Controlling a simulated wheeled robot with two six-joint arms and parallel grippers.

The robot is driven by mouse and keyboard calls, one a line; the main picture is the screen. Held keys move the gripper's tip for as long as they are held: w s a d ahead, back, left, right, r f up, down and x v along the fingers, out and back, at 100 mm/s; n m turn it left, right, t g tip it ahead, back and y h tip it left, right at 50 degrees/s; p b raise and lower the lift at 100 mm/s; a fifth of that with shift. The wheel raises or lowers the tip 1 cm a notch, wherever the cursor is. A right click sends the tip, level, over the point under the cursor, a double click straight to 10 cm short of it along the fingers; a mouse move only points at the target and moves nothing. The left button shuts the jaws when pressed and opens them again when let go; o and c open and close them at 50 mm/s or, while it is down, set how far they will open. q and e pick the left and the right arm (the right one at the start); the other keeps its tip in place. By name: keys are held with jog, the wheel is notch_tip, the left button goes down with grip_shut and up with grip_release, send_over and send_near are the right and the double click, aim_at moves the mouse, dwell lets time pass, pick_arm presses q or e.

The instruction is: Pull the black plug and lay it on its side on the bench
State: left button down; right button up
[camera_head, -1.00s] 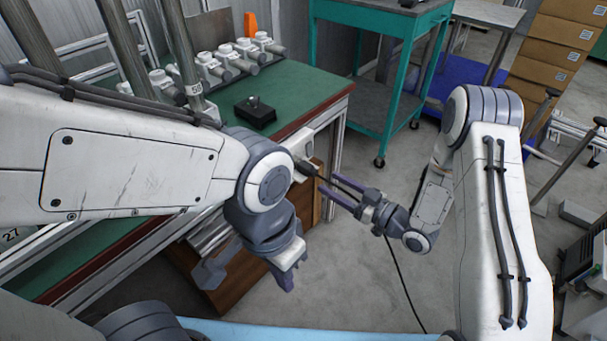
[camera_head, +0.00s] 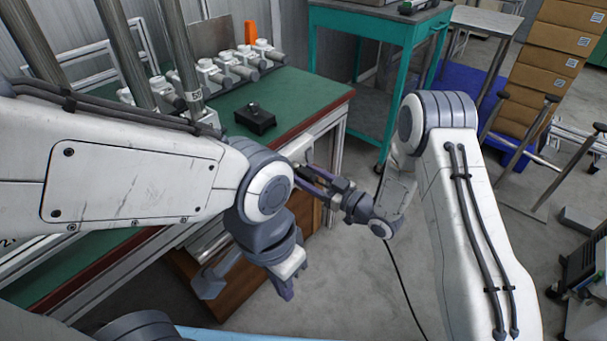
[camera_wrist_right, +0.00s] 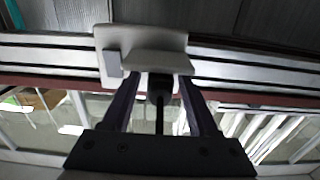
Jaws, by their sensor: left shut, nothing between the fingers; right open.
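The black plug (camera_wrist_right: 160,86) sits in a white socket box (camera_wrist_right: 146,48) on the bench's edge rail, its cable running down toward the wrist. My right gripper (camera_wrist_right: 158,90) is open, with one finger on each side of the plug; I cannot tell whether they touch it. In the head view, my right gripper (camera_head: 308,174) reaches the bench's front side, where my left arm partly hides the socket. My left gripper (camera_head: 284,284) is shut and empty, pointing down in front of the bench. The bench (camera_head: 305,92) has a green top with a red-brown edge.
A black box (camera_head: 255,118) with a knob stands on the bench. Several grey-white fittings (camera_head: 240,65) line its back, near upright metal posts. A teal cart (camera_head: 385,95) stands behind. The bench top right of the black box is clear. A black cable (camera_head: 402,285) hangs below my right gripper.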

aim_at(312, 179)
jog(key=shift+c, duration=0.3)
grip_shut()
jog(key=shift+d, duration=0.15)
jog(key=shift+v, duration=2.9)
jog(key=shift+s, duration=0.1)
jog(key=shift+v, duration=0.95)
